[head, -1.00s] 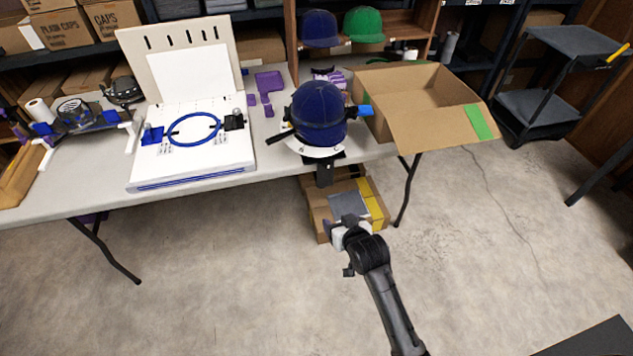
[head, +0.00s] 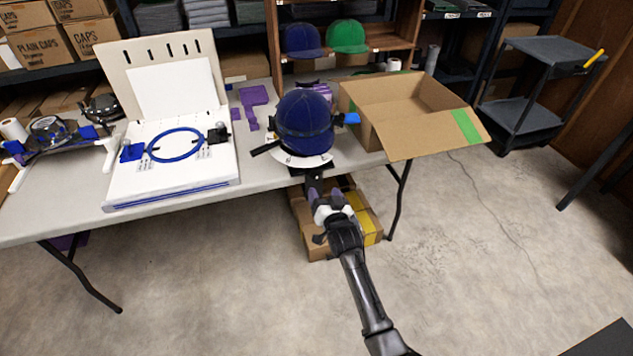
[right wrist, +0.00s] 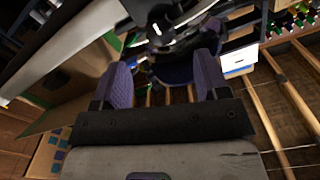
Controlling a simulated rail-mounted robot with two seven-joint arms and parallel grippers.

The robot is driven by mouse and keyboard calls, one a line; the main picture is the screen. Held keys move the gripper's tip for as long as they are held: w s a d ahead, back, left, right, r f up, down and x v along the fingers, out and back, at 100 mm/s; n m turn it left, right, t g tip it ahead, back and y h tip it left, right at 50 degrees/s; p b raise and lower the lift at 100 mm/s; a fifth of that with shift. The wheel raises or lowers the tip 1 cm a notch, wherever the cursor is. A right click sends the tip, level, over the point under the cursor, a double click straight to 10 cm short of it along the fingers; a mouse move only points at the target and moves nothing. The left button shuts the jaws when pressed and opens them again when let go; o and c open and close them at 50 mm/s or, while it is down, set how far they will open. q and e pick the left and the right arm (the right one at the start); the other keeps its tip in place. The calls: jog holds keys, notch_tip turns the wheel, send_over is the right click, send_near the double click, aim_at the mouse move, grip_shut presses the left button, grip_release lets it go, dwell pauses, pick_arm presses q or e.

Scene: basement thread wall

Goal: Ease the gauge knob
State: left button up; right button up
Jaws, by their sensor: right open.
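A dark blue cap (head: 304,118) sits on a stand at the table's front edge, with a white curved plate (head: 301,159) under it. A black bracket (head: 296,171) hangs below the plate, over the edge. I cannot clearly make out the gauge knob; dark round hardware (right wrist: 165,20) shows beyond the fingertips in the right wrist view. My right gripper (head: 325,194) is just below and in front of the bracket, open and empty. Its purple fingers (right wrist: 164,80) stand apart in the right wrist view. My left gripper is not in view.
An open cardboard box (head: 415,115) stands right of the cap. A white board with a blue hoop (head: 175,145) lies to the left. Cardboard boxes (head: 366,215) sit on the floor under the table edge, behind the gripper. The floor in front is clear.

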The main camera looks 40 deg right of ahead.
aim_at(316, 176)
jog(key=b+x, duration=0.2)
jog(key=x, duration=0.3)
jog(key=shift+w+d+f, duration=0.15)
jog(key=shift+w, duration=0.2)
jog(key=shift+b+x, duration=0.6)
jog(key=shift+x, duration=0.3)
jog(key=shift+w, duration=0.15)
jog(key=shift+c, duration=0.3)
